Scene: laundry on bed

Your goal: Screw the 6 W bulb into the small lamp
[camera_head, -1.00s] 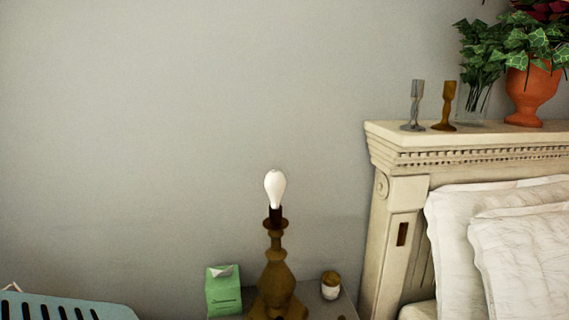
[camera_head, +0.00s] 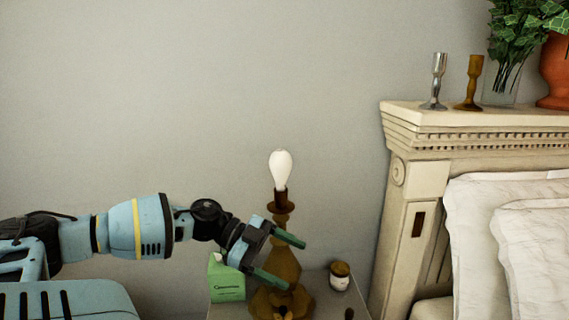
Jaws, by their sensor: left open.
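The small lamp (camera_head: 284,262) has a brown turned base and stands upright on the nightstand. A white bulb (camera_head: 280,168) sits upright in the socket at its top; its wattage cannot be read, and I cannot tell how tightly it is seated. My left gripper (camera_head: 288,263) reaches in from the left, in front of the lamp's body and below the bulb. Its two green-tipped fingers are spread apart, one higher and one lower. I cannot tell whether they touch the lamp. My right gripper is not in view.
On the nightstand (camera_head: 322,300), a green box (camera_head: 227,281) stands left of the lamp and a small jar (camera_head: 340,276) stands right. The bed's cream headboard (camera_head: 440,128) rises at right, carrying two candlesticks and plants. Open wall lies above the lamp.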

